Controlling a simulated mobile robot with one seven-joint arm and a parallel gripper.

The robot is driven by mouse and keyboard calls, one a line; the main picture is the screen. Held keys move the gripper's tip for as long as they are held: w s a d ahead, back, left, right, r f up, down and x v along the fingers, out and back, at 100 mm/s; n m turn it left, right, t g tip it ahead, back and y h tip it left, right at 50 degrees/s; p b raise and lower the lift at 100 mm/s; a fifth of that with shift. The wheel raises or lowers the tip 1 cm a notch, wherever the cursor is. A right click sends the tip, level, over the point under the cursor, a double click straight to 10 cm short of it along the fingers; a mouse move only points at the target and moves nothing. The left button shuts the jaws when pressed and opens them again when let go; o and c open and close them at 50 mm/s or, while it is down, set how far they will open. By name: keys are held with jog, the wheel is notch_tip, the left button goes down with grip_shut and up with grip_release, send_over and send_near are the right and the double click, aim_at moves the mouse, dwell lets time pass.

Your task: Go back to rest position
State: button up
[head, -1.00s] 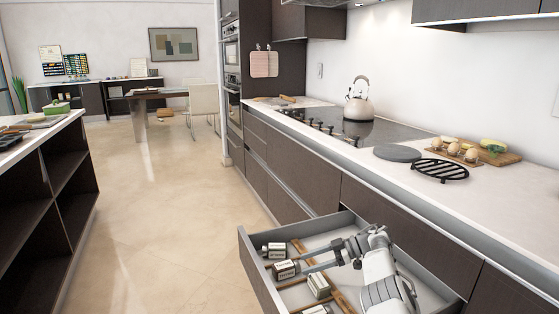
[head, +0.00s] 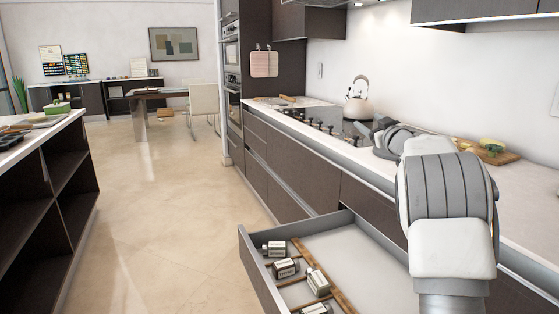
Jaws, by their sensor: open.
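My gripper (head: 362,131) is raised above the counter beside the stove, small and partly merged with the dark cooktop behind it. Its jaws are open and I see nothing held in it. My arm folds up across the right of the view and hides part of the counter and the drawer's right side. The open drawer (head: 257,272) lies below and to the left of my arm, clear of my gripper. Several small labelled jars, such as one at the back (head: 273,248) and one in the middle (head: 317,282), lie in its left part between wooden dividers.
The counter (head: 527,196) runs along the right wall, with a kettle (head: 357,108) at the back and a wooden board (head: 507,158) with food on the right. A dark shelf island (head: 40,200) stands on the left. The tiled floor (head: 150,220) between is clear.

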jog(key=s+d+r+m+g+h, duration=0.15)
jog(key=s+m+h, duration=0.25)
jog(key=s, duration=0.4)
jog(key=s+d+r+m+g+h, duration=0.1)
jog(key=s+r+m+g+h, duration=0.15)
jog(key=s, duration=0.65)
jog(key=s+a+f+g+y, duration=0.1)
jog(key=s+a+f+g, duration=0.35)
jog(key=s, duration=0.75)
jog(key=s+a+f+g+y, duration=0.1)
jog(key=s+a+f, duration=0.4)
jog(key=s+f, duration=0.55)
jog(key=s+a+f+g+y, duration=0.1)
jog(key=s+a+f+g, duration=0.3)
jog(key=s, duration=1)
notch_tip(320, 180, up, 24)
jog(key=a+p, duration=0.1)
jog(key=p, duration=2.5)
jog(key=shift+s+a+r, duration=0.15)
jog(key=shift+s+r, duration=0.1)
jog(key=shift+s, duration=0.1)
jog(key=shift+t, duration=0.25)
